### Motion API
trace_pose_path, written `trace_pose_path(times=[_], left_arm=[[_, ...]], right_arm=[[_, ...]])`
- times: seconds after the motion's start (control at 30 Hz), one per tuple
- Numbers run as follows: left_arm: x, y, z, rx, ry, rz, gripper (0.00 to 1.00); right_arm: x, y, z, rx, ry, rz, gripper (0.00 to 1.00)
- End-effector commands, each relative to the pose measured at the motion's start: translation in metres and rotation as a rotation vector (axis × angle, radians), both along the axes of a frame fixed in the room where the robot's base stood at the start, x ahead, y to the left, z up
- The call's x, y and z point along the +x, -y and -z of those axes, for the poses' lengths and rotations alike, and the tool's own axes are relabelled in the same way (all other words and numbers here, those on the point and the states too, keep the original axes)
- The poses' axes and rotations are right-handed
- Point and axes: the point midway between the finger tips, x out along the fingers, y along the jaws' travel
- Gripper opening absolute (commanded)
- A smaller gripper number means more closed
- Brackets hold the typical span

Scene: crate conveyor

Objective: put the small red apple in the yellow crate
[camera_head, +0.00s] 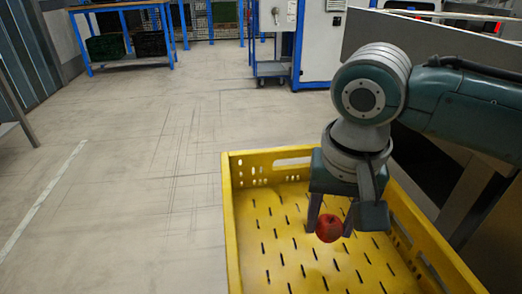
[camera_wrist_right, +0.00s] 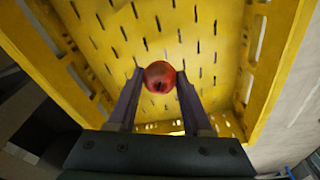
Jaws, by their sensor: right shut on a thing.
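The small red apple (camera_head: 328,228) is held between the fingertips of my right gripper (camera_head: 330,222). In the right wrist view the apple (camera_wrist_right: 159,77) sits between both fingers of the right gripper (camera_wrist_right: 158,82). The yellow crate (camera_head: 231,221) is below, and its slotted floor shows behind the apple in both views. The apple appears over the inside of the crate; its exact height above the floor is hard to tell. The crate (camera_wrist_right: 262,75) looks empty otherwise. My left gripper does not show.
A grey panel (camera_head: 408,42) stands at the right behind my right arm. A blue-framed table (camera_head: 117,5) with dark crates is at the far left back, and a trolley (camera_head: 272,68) stands at the back. The floor left of the crate is clear.

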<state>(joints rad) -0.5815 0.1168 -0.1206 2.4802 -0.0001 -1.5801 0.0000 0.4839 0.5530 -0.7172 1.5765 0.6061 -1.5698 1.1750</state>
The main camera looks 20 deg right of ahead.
Motion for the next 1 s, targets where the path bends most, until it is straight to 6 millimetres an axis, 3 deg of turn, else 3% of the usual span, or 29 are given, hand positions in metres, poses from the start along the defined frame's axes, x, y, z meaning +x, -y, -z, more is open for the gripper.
trace_pose_path(times=[0.23,0.43,0.83,0.87,1.0], left_arm=[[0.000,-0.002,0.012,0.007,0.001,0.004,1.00],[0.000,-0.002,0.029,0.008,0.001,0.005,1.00],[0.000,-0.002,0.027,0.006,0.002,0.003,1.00],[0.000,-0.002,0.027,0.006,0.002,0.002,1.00],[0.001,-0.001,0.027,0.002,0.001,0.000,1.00]], right_arm=[[0.000,0.000,0.023,0.000,0.000,0.000,0.00],[0.000,0.000,0.055,-0.001,-0.001,0.000,0.00],[0.000,0.000,0.059,0.000,0.000,0.000,0.00],[0.000,0.000,0.059,0.001,0.001,0.000,0.52],[0.000,0.000,0.058,0.000,0.001,0.000,0.68]])
